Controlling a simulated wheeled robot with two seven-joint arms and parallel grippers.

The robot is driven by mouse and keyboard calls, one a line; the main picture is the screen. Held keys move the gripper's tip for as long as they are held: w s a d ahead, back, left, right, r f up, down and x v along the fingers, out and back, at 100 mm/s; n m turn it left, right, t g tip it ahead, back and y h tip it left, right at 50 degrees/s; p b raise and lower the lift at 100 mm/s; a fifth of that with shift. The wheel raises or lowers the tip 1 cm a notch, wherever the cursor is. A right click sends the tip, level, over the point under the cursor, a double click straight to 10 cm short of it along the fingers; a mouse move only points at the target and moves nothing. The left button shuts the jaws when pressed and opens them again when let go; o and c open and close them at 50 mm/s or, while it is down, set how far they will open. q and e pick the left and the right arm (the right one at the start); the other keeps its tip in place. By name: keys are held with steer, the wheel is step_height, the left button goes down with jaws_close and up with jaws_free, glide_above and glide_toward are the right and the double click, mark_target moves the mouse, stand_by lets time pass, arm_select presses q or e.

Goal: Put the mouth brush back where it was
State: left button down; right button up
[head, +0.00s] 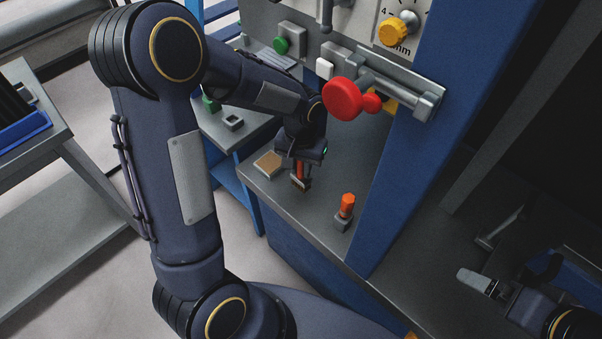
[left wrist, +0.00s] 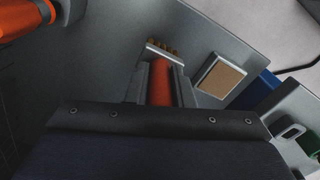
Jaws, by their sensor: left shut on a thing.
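The mouth brush (head: 299,170) has a red-orange handle and is held head down. In the left wrist view its handle (left wrist: 160,85) runs between the fingers, with a row of tan bristles (left wrist: 166,49) at the far end. My left gripper (head: 300,173) is shut on the handle, over the grey bench shelf (head: 310,205). Whether the bristles touch the shelf is unclear. A tan pad in a shallow tray (head: 268,164) lies just left of the brush; it also shows in the left wrist view (left wrist: 222,76). My right gripper (head: 472,278) is at the lower right; its opening is unclear.
An orange-topped piece (head: 347,204) stands in a grey holder (head: 343,222) right of the brush. A small hollow grey holder (head: 232,123) and a green item (head: 210,103) sit on the left side shelf. A red knob (head: 342,99) juts out above. A blue post (head: 402,165) stands right.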

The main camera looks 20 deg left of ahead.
mark_target(301, 175)
arm_select(q)
step_height(301, 175, down, 3)
steer(key=shift+w+f, duration=0.1)
steer(key=shift+f, duration=0.1)
steer(key=shift+f+b, duration=0.15)
steer(key=shift+b, duration=0.2)
steer(key=c, duration=1.3)
jaws_free()
